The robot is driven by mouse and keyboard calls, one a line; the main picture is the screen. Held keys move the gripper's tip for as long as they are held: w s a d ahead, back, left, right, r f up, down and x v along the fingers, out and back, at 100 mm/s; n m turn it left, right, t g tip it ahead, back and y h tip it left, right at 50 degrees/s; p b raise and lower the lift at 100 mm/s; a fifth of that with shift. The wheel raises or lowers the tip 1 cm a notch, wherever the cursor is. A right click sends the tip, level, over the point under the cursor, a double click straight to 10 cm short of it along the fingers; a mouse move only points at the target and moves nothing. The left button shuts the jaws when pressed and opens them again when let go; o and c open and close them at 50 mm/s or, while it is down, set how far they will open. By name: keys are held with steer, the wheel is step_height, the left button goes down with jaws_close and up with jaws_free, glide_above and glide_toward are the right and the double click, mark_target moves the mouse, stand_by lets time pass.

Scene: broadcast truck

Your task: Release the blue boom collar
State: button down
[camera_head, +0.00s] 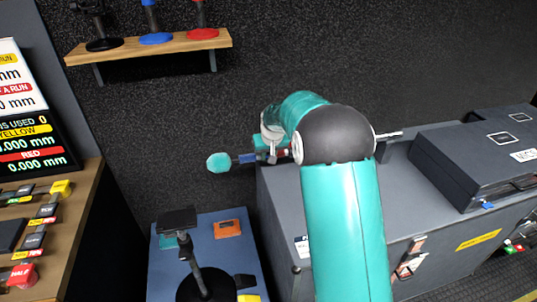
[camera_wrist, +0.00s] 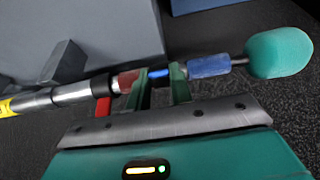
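The boom pole lies across the wrist view, with a silver shaft (camera_wrist: 80,93), a red collar (camera_wrist: 126,81) and a narrow blue collar (camera_wrist: 157,77). A wider blue section (camera_wrist: 208,66) and a teal foam tip (camera_wrist: 279,53) follow to the right. My gripper (camera_wrist: 160,82) has its two green fingers apart at the pole, one on each side of the narrow blue collar. Whether they press on it cannot be told. In the head view the foam tip (camera_head: 218,162) and blue section (camera_head: 247,158) show left of my gripper (camera_head: 270,150); my arm hides much of the pole.
A grey cabinet (camera_head: 280,215) stands beneath the pole, with a dark case (camera_head: 470,160) on its right. A blue-topped stand (camera_head: 235,255) is below left. A wooden shelf (camera_head: 150,46) hangs on the dark wall. A control desk (camera_head: 75,225) is at far left.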

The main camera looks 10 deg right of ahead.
steer(key=shift+s+f+t, duration=0.35)
steer(key=shift+f+t, duration=0.1)
steer(key=shift+t, duration=0.45)
steer(key=c, duration=1.2)
jaws_free()
steer(key=shift+c, duration=0.2)
steer(key=v, duration=1.3)
steer(key=shift+s+r, duration=0.2)
steer(key=shift+r, duration=0.15)
